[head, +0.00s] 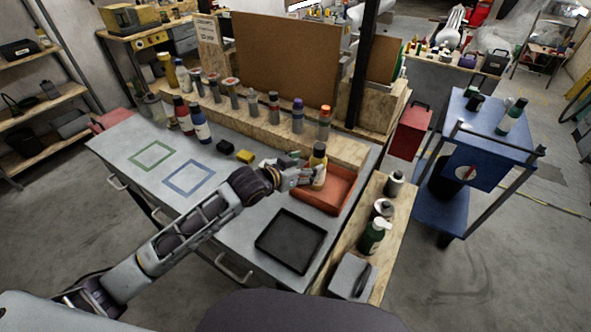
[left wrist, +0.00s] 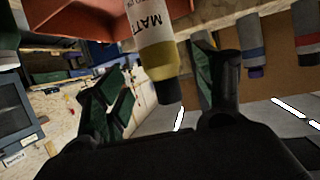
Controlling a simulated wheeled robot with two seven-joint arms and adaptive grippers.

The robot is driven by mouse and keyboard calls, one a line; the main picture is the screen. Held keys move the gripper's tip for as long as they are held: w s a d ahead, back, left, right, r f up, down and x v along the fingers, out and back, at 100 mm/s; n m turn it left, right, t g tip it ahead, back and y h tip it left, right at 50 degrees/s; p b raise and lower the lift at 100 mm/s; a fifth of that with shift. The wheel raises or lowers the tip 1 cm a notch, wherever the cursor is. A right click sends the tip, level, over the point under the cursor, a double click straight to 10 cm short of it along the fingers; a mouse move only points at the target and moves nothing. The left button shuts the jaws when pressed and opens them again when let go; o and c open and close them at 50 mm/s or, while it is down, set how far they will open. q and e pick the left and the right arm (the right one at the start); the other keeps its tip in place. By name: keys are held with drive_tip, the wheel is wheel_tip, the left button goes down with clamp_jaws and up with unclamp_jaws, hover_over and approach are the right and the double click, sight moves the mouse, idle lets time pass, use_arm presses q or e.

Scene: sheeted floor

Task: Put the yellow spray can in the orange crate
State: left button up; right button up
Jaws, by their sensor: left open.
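The yellow spray can (head: 319,163), with a dark cap and a pale label, stands about upright at the left part of the orange crate (head: 343,188). I cannot tell whether its base rests on the crate floor. My left gripper (head: 306,174) is open beside the can. In the left wrist view the can (left wrist: 158,45) shows upside down between the two spread fingers (left wrist: 160,90), with gaps on both sides. The crate (left wrist: 70,25) shows at the top left there. My right gripper is not in view.
A black tray (head: 290,240) lies in front of the crate. Several cans and bottles line the wooden ledge (head: 262,137) behind. A yellow block (head: 245,156) and a dark block (head: 225,147) lie left of the gripper. A side shelf at right holds a green bottle (head: 373,236).

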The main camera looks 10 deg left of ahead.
use_arm(q)
drive_tip(key=shift+v, duration=2.3)
